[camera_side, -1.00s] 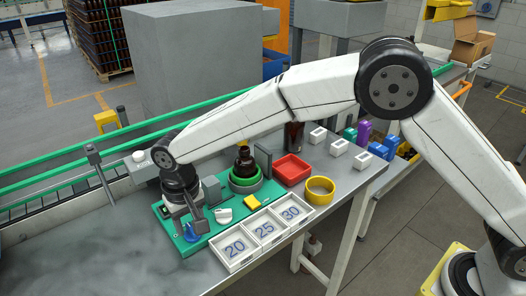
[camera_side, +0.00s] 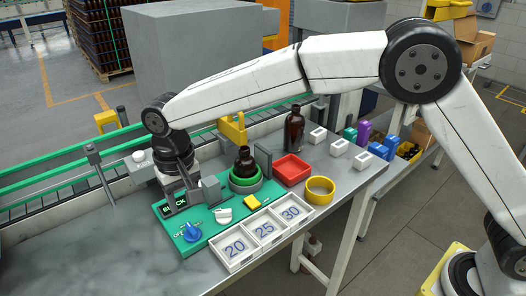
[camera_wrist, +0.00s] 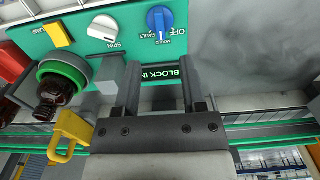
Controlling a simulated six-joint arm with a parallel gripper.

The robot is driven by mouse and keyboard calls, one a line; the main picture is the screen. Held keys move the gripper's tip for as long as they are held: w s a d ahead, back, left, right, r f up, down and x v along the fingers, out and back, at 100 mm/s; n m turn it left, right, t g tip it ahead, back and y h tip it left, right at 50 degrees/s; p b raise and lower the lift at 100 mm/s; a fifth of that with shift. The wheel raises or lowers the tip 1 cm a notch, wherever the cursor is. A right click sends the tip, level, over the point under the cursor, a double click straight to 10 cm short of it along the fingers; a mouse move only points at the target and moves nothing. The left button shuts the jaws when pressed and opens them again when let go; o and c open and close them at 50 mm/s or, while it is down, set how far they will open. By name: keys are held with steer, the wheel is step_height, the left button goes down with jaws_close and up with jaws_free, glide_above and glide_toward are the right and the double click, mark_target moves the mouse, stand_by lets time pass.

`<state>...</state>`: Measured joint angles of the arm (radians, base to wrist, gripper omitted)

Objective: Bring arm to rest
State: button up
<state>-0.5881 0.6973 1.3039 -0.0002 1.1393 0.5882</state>
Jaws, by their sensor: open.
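My gripper (camera_side: 180,188) is open and empty above the back left of the green panel (camera_side: 206,244); it also shows in the wrist view (camera_wrist: 160,85), its two fingers apart with nothing between them. The panel's "BLOCK" display shows between the fingers. On the panel are a blue knob (camera_side: 191,232), a white switch (camera_side: 223,215) and a yellow rocker (camera_side: 251,202). An amber bottle (camera_side: 245,163) stands in a green ring (camera_side: 246,181) at the panel's right end. My arm reaches over the table from the right.
A second amber bottle (camera_side: 294,130) stands farther back. A red tray (camera_side: 292,168), a yellow ring (camera_side: 320,190) and a white tray marked 20, 25, 30 (camera_side: 235,264) lie nearby. A conveyor with green rails (camera_side: 40,182) runs behind. The table's left front is bare.

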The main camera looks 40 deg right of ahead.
steer(key=shift+t, duration=0.3)
steer(key=d, duration=0.8)
steer(key=shift+s+d+f, duration=0.25)
steer(key=shift+d+f, duration=0.05)
steer(key=shift+t, duration=0.7)
steer(key=s+d+f, duration=0.1)
steer(key=s+d, duration=0.2)
steer(key=d, duration=0.2)
steer(key=s+d+f, duration=0.1)
steer(key=s+d, duration=0.2)
steer(key=d, duration=0.3)
steer(key=s+d+f, duration=0.1)
steer(key=s+d, duration=0.2)
steer(key=d, duration=0.2)
steer(key=shift+s+d, duration=0.25)
steer(key=shift+d, duration=0.15)
steer(key=s+d+f, duration=0.2)
steer(key=s+d, duration=0.3)
steer(key=s, duration=0.2)
steer(key=shift+s+t, duration=0.3)
